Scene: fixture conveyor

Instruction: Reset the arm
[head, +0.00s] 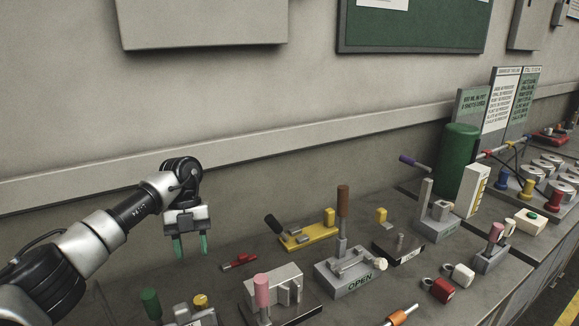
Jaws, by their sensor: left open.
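My left gripper (190,246) is on the left side of the head view, with its arm coming in from the left. Its two green-tipped fingers point down and stand apart, with nothing between them. It hangs above the back left part of the grey bench (130,268), clear of the fixtures. My right gripper is not in view.
A red clip-like part (239,261) lies right of the gripper. A pink-handled fixture (262,291), a yellow-based fixture (308,237) and a brown-handled lever on a block marked OPEN (343,203) stand farther right. A green cylinder (457,160) stands near the wall.

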